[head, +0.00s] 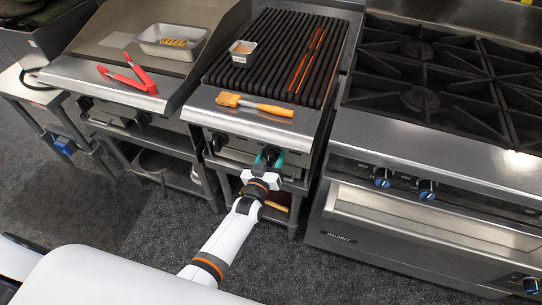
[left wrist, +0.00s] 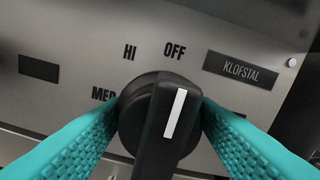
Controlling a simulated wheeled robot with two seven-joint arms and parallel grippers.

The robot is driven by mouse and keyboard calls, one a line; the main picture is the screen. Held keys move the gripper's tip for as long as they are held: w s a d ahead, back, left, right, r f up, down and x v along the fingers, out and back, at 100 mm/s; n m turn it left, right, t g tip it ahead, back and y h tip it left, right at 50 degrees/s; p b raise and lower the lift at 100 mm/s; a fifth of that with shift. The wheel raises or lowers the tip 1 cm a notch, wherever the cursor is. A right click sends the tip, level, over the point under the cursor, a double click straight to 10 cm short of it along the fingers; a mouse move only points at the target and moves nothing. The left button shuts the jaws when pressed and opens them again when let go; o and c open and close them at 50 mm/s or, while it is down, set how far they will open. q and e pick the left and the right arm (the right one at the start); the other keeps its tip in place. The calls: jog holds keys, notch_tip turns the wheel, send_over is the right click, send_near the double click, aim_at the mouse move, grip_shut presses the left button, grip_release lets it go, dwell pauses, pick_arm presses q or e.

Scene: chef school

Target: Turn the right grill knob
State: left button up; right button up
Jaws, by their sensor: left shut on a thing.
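The grill (head: 262,104) stands in the middle of the head view, with two black knobs on its front panel. My left gripper (head: 269,160), with teal fingers, is at the right grill knob. In the left wrist view, the black knob (left wrist: 150,125) sits between the teal fingers, which are shut on its sides. Its white mark points up and slightly right, roughly toward the OFF label (left wrist: 175,50). HI and a partly covered MED label lie to the left. The left grill knob (head: 217,141) is free. My right gripper is not in view.
A brush with an orange handle (head: 254,105) lies on the grill's front ledge. A small container (head: 242,50) sits on the grates, near glowing red bars (head: 308,58). Red tongs (head: 128,76) lie on the griddle to the left. A stove (head: 430,150) stands close on the right.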

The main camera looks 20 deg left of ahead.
pick_arm(q)
jog(key=shift+f, duration=0.1)
dwell(0.4)
jog(key=o, duration=0.7)
jog(key=shift+s, duration=0.1)
jog(key=s, duration=1.2)
jog(key=shift+a, duration=0.2)
jog(key=shift+w, duration=0.1)
